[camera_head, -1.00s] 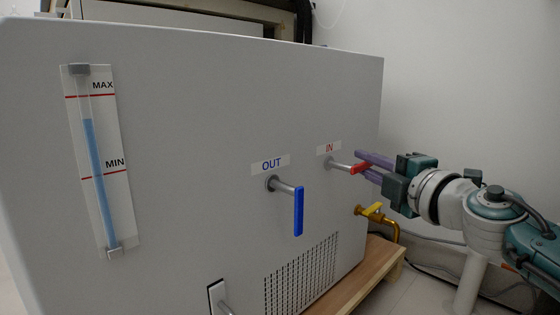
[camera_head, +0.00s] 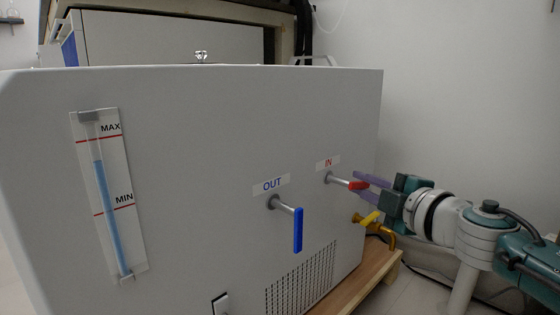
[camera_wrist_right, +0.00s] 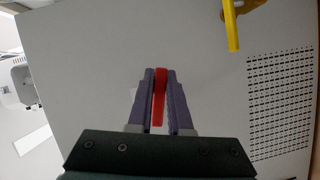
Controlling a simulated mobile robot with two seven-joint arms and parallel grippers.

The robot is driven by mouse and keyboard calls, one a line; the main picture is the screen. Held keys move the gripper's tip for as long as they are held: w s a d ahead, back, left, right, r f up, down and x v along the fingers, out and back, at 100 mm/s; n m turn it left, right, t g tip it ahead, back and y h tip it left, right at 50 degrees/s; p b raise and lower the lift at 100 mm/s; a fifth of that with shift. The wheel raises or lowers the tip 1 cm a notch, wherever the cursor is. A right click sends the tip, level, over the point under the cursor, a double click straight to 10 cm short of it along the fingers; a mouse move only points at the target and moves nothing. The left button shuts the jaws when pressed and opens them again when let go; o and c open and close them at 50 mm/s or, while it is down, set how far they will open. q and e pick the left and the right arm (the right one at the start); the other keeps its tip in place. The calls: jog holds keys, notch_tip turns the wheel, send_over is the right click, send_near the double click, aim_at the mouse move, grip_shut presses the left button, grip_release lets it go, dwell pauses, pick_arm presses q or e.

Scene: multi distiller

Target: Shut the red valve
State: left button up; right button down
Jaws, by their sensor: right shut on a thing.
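The red valve (camera_head: 358,185) is a red lever on a short metal stem under the "IN" label, at the right of the grey machine's front panel. In the right wrist view the red lever (camera_wrist_right: 160,98) lies lengthwise between the two purple fingers. My right gripper (camera_head: 366,186) reaches it from the right and is shut on the lever. The fingers (camera_wrist_right: 160,100) lie along both sides of it. In the head view the lever points to the right, toward the gripper, and is partly hidden by the fingers. My left gripper is not in view.
A blue lever (camera_head: 298,230) under the "OUT" label hangs down to the left. A yellow valve (camera_head: 369,218) sits just below my right gripper. A level gauge (camera_head: 108,195) is at the far left. A wooden base (camera_head: 370,275) carries the machine.

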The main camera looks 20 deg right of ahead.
jog(key=m+p, duration=0.1)
jog(key=m+g+p, duration=0.1)
jog(key=m+p, duration=0.1)
jog(key=p, duration=0.1)
jog(key=shift+s+a+f+y, duration=0.1)
jog(key=shift+a+f+y, duration=0.2)
jog(key=shift+y, duration=0.1)
jog(key=m+p, duration=0.1)
jog(key=f+m+g+y+p, duration=0.1)
jog(key=shift+s+a+f+m+g, duration=0.1)
jog(key=shift+s+a+m+g, duration=0.05)
jog(key=shift+a+m+g, duration=0.2)
jog(key=shift+s+a+f+m+y+p, duration=0.1)
jog(key=shift+a+f+m+y+p, duration=0.15)
jog(key=shift+m, duration=0.4)
jog(key=shift+s+a+f+m+g+y, duration=0.1)
jog(key=shift+a+f+m+g+y, duration=0.2)
jog(key=shift+m+y, duration=0.3)
jog(key=shift+s+a+m+g+y, duration=0.3)
jog(key=shift+a+m+g+y, duration=0.3)
jog(key=shift+m, duration=0.6)
jog(key=shift+y, duration=0.25)
jog(key=c, duration=0.8)
grip_release()
jog(key=shift+c, duration=0.2)
